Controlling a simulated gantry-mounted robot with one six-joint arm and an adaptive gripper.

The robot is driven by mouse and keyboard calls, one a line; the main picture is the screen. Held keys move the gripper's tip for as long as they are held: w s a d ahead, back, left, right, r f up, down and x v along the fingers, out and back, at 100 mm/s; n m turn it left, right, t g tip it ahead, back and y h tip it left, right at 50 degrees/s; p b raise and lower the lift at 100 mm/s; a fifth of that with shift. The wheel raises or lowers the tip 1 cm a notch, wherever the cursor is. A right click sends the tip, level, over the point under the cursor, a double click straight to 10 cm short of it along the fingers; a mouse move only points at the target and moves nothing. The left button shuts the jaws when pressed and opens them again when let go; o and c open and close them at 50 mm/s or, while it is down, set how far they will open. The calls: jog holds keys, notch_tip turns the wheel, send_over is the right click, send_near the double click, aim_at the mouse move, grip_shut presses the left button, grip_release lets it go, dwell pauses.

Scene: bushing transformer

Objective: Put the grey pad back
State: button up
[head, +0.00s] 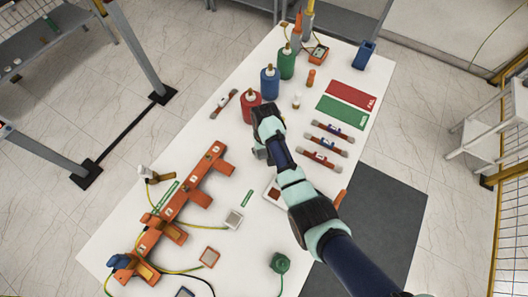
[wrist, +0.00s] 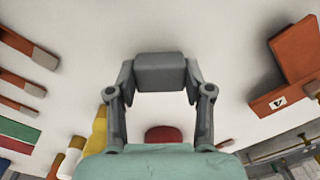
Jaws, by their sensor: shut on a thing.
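My gripper (head: 262,150) is over the middle of the white table in the head view, at the end of my dark arm. In the wrist view, my gripper (wrist: 160,74) has its two grey fingers closed on the sides of a grey block, which I take as the grey pad (wrist: 160,72). The pad is held between the fingertips with the pale table behind it. In the head view my gripper and wrist hide most of the pad. I cannot tell whether the pad touches the table.
Orange brackets (head: 204,174) with cables lie left and below. Red (head: 251,110), blue (head: 270,84) and green (head: 287,62) bottles stand behind my gripper. Brown-red fuse-like bars (head: 325,144) and red (head: 352,96) and green (head: 342,113) cards lie right.

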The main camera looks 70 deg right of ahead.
aim_at(264, 152)
jog(key=shift+f, duration=0.9)
jog(key=shift+f, duration=0.1)
jog(key=o, duration=1.1)
notch_tip(264, 152, up, 12)
jog(key=shift+r+p, duration=0.1)
jog(key=shift+p, duration=0.75)
